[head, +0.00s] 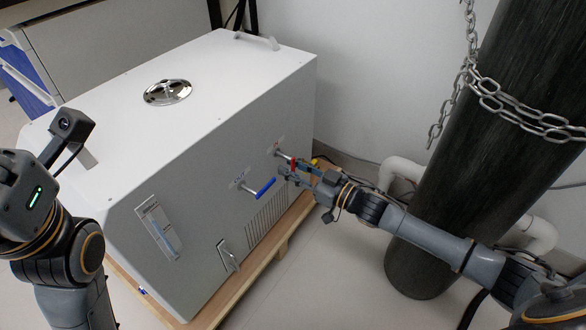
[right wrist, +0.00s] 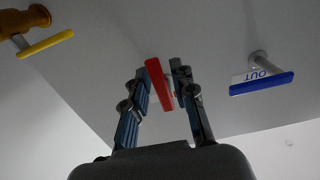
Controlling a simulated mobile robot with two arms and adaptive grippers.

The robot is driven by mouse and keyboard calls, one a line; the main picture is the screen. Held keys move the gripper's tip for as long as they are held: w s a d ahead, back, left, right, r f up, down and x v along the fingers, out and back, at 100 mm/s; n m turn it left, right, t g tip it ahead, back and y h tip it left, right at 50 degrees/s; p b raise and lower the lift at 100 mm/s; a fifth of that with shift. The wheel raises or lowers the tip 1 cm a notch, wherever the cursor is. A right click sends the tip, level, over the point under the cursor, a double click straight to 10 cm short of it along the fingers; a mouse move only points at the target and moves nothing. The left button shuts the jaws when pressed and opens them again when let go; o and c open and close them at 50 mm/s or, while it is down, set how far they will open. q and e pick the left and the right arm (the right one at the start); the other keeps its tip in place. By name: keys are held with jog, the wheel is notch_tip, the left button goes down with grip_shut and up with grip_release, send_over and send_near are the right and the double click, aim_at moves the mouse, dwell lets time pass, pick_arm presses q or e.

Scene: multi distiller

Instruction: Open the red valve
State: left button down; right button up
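The red valve handle (head: 293,164) sticks out of the front panel of the white machine (head: 225,160). It also shows in the right wrist view (right wrist: 158,85), standing lengthwise between the fingertips. My right gripper (head: 284,174) is at the red handle, with its fingers open on either side; it also shows in the right wrist view (right wrist: 161,75). A small gap shows beside the handle; I cannot tell whether either finger touches it. My left arm is at the left edge of the head view, with its fingers out of sight.
A blue valve handle (head: 265,188) sits left of the red one, near my right gripper. A yellow valve (right wrist: 45,43) is on the other side. A dark chained cylinder (head: 470,150) stands right of the machine, close to my right arm. White pipes (head: 402,170) run behind it.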

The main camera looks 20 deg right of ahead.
grip_shut()
